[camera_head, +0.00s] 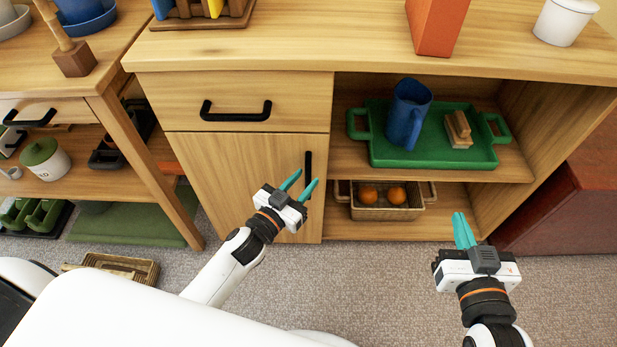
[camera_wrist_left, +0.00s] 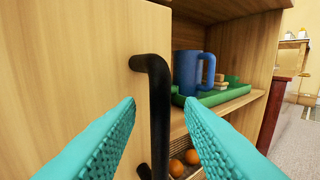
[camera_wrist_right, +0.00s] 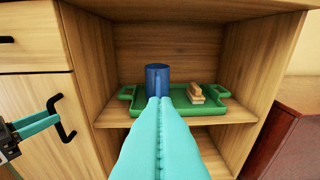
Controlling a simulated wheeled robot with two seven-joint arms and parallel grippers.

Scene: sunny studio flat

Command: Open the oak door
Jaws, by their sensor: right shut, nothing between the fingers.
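The oak door (camera_head: 222,185) is a plain wooden panel below a drawer at the left of the cabinet, and it looks closed. Its black upright handle (camera_head: 308,172) is near its right edge. In the left wrist view the handle (camera_wrist_left: 156,115) stands between my left gripper's teal fingers, a little beyond their tips. My left gripper (camera_head: 301,184) is open and in front of the handle, not closed on it. My right gripper (camera_head: 462,230) is shut and empty, in front of the open shelves at the right; its fingers also fill the middle of the right wrist view (camera_wrist_right: 160,105).
A green tray (camera_head: 385,158) with a blue mug (camera_head: 408,112) stands on the open shelf. A basket (camera_head: 370,212) with oranges is below it. A drawer (camera_head: 275,85) with a black handle is above the door. A wooden table leg (camera_head: 150,165) stands left of the door.

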